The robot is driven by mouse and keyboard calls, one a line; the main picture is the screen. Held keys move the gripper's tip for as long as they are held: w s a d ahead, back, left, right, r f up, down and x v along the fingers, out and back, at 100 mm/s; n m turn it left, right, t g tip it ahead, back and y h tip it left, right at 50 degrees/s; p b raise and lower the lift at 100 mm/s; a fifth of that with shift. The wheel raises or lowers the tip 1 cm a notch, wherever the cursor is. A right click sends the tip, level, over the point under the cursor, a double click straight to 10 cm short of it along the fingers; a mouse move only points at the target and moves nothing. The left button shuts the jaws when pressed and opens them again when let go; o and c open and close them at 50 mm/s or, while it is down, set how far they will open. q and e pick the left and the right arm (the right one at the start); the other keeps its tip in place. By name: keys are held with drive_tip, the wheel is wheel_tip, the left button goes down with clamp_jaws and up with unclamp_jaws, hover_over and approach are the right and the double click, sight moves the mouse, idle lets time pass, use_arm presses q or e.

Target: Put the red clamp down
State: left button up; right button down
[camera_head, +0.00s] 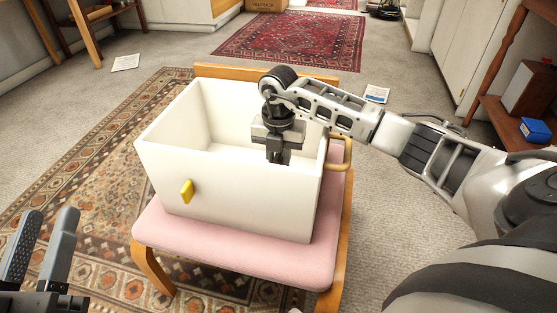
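No red clamp shows in the head view. My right gripper (279,157) points down over the white open box (238,195), near its right wall. Its fingers look close together, and I cannot make out anything between them. The box floor below is hidden by the front wall. My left gripper (49,211) is at the lower left, fingers up and apart, with nothing between them.
The box stands on a pink-cushioned wooden chair (190,243). A yellow piece (187,192) shows at the box's front wall. A wooden shelf (500,115) with a blue box (535,130) is at the right. Carpet around the chair is mostly clear.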

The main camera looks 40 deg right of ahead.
drive_tip(key=c, duration=1.6)
unclamp_jaws()
drive_tip(key=shift+f, duration=0.15)
drive_tip(key=o, duration=0.4)
use_arm(q)
drive_tip(key=shift+r, duration=0.1)
use_arm(e)
drive_tip(key=shift+r, duration=0.2)
wheel_tip(320, 180, up, 8)
drive_tip(key=p, duration=0.4)
drive_tip(key=shift+r, duration=0.15)
wheel_tip(320, 180, up, 2)
drive_tip(key=shift+r+p, duration=0.25)
drive_tip(key=shift+p, duration=0.2)
use_arm(q)
wheel_tip(320, 180, down, 6)
drive_tip(key=s+n+g+y, duration=0.2)
drive_tip(key=n+g, duration=0.1)
drive_tip(key=shift+s+d+g+y, duration=0.2)
drive_tip(key=shift+d+g+y, duration=0.1)
drive_tip(key=shift+g, duration=0.1)
use_arm(e)
drive_tip(key=shift+r, duration=0.6)
